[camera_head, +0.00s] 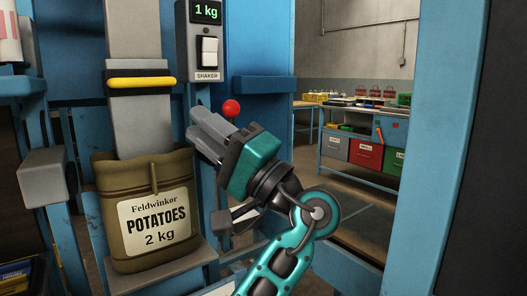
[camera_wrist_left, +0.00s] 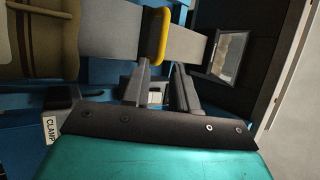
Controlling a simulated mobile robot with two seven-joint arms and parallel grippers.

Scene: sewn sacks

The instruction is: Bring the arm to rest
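My left gripper (camera_head: 202,128) is in the middle of the head view, with its teal body and grey fingers pointing up and left toward the filling machine. In the left wrist view the two fingers (camera_wrist_left: 160,85) stand apart with a gap and nothing held between them. A brown sack (camera_head: 155,211) labelled potatoes, 2 kg, stands upright under the grey chute (camera_head: 137,40), left of my gripper and apart from it. The sack's top is around the chute's lower end. My right gripper is in neither view.
A yellow bar (camera_head: 142,82) crosses the chute. A red ball knob (camera_head: 232,108) shows just above my gripper. The shaker box (camera_head: 205,50) reads 1 kg. Blue posts frame the station. A far bench (camera_head: 352,125) holds bins at right.

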